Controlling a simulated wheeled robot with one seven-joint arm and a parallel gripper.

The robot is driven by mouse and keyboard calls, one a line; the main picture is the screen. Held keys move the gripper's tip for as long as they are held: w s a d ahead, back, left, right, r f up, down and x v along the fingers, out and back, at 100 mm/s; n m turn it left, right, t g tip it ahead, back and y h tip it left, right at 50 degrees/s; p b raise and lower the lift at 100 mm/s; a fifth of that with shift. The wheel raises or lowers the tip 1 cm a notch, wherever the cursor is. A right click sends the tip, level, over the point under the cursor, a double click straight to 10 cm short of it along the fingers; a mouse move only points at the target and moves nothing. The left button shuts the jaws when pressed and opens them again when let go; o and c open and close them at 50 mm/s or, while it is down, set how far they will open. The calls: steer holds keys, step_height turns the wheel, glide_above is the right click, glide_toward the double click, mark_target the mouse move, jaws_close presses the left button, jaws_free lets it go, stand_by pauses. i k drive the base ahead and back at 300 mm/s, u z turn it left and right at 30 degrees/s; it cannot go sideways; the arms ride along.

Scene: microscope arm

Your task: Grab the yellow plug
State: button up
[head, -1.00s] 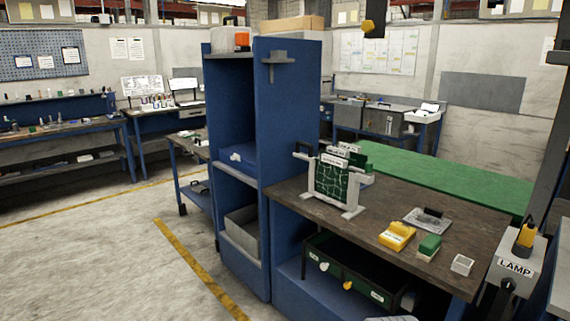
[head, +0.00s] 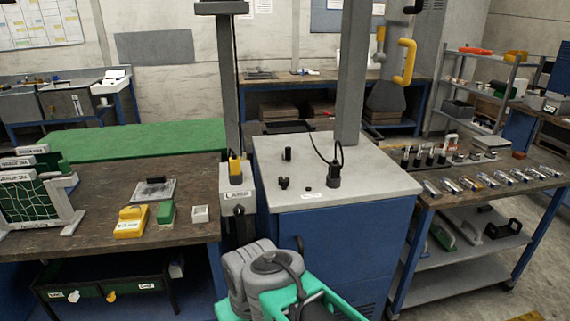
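The yellow plug (head: 235,169) is a small upright yellow piece with a dark part. It stands on top of a light grey box labelled LAMP (head: 238,201), at the right end of the brown workbench. The dark post behind it rises above the box. I cannot make out how deep the plug sits in the box. My gripper is not seen in this view; grey rounded links that look like my folded arm show at the bottom middle, in front of the blue cabinet.
The brown bench (head: 100,210) holds a yellow block (head: 131,222), a green block (head: 166,212) and a small white box (head: 200,214). A blue cabinet (head: 340,245) with a grey top and post stands right of the LAMP box. Another bench (head: 500,195) carries several cylinders.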

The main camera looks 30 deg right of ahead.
mark_target(234, 160)
steer(key=z, duration=1.3)
steer(key=i, duration=0.9)
steer(key=u, duration=3.35)
